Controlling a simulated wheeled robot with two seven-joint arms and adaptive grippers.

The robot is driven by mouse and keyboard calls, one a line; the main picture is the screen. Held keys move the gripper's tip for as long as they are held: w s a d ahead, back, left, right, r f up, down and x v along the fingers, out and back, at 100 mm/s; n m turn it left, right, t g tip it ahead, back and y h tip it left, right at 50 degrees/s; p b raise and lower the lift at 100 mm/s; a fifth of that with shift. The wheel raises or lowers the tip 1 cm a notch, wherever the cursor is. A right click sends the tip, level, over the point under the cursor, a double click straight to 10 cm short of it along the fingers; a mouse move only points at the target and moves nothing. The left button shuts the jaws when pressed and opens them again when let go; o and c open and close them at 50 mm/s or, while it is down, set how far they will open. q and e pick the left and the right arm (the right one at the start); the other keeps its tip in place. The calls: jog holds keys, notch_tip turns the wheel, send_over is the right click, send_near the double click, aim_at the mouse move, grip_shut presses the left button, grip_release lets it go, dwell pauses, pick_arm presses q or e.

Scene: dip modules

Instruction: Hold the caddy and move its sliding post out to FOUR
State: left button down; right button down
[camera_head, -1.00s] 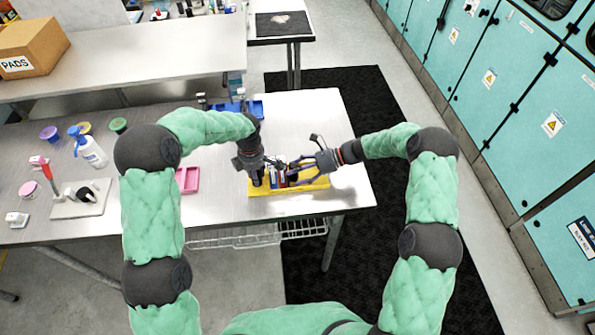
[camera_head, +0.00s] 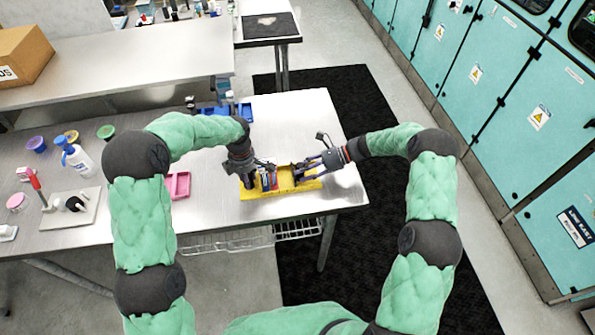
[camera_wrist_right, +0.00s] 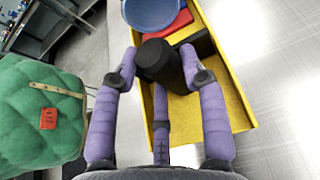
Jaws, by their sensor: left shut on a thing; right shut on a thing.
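The yellow caddy (camera_head: 265,193) stands near the front edge of the metal table. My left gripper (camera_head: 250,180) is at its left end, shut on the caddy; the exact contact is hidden. My right gripper (camera_head: 299,173) reaches in from the right, over the caddy's right part. In the right wrist view its purple fingers are closed around the black sliding post (camera_wrist_right: 153,58), inside the yellow caddy (camera_wrist_right: 238,95). Red and blue items (camera_head: 268,180) stand in the caddy between the grippers. Any position labels, including FOUR, are not readable.
A pink tray (camera_head: 179,184) lies left of the caddy. A blue rack (camera_head: 222,112) with bottles stands behind. A white bottle (camera_head: 77,158) and several coloured cups are further left. The table right of the caddy's back is clear. Teal cabinets (camera_head: 490,95) stand at the right.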

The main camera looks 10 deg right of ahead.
jog(key=c, duration=0.6)
grip_release()
jog(key=shift+c, duration=0.2)
jog(key=shift+d, duration=0.1)
jog(key=v, duration=1.1)
jog(key=shift+d, duration=0.4)
jog(key=shift+r, duration=0.1)
pick_arm(q)
jog(key=c, duration=1.2)
grip_release()
jog(key=shift+r, duration=0.15)
jog(key=shift+r+p, duration=1.5)
jog(key=shift+r, duration=2.1)
pick_arm(e)
jog(key=shift+r, duration=1.5)
